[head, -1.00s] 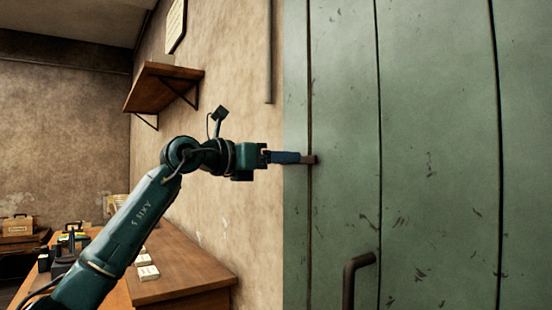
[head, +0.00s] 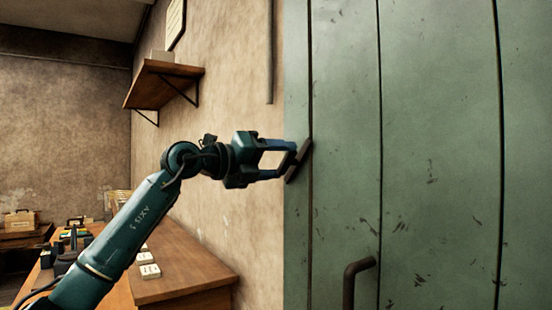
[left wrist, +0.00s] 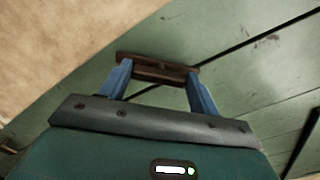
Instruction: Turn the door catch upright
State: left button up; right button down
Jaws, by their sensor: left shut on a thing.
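The door catch (head: 302,157) is a small dark brown bar on the green frame strip at the left edge of the door (head: 440,150). It is tilted, steeper than level but not upright, its top leaning right towards the seam. My left gripper (head: 291,159) has its blue fingers shut on the catch, and its wrist is rolled. In the left wrist view the catch (left wrist: 157,70) lies across the fingertips (left wrist: 158,72), which partly hide behind it. My right gripper is not in view.
A dark door handle (head: 350,283) sticks out lower on the door. A wooden bench (head: 185,270) with small blocks stands at lower left. A wall shelf (head: 160,86) hangs above my left arm, and a vertical pipe (head: 269,50) runs near the frame.

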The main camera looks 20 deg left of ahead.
pick_arm(q)
jog(key=n, duration=0.4)
jog(key=shift+f+n+p, duration=0.1)
jog(key=shift+n+p, duration=0.2)
jog(key=shift+a+f+n, duration=0.1)
jog(key=shift+n, duration=1.8)
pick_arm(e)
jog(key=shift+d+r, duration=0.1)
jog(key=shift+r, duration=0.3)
pick_arm(q)
jog(key=o, duration=1)
jog(key=b+v, duration=0.2)
jog(key=v, duration=1.1)
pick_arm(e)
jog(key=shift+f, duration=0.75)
